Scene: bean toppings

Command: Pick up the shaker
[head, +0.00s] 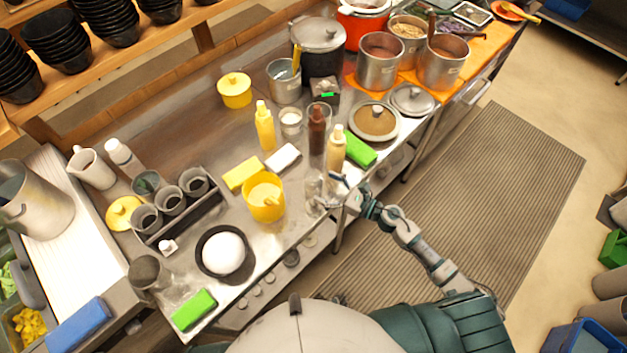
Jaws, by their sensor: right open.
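My right gripper (338,188) is open at the front edge of the steel counter (290,232). Its arm comes up from the lower right. A small clear container (315,197), which may be the shaker, stands just left of the fingers; I cannot tell whether they touch it. Behind it stand a tan-filled bottle (336,150) and a tall clear cylinder with dark brown contents (317,122), both upright. No thing is clearly marked as the shaker. My left gripper is not in view.
A yellow tub (265,200) stands left of the clear container. A yellow bottle (264,127) and a black bowl with a white mound (222,252) stand farther left. The striped floor mat (480,200) is clear.

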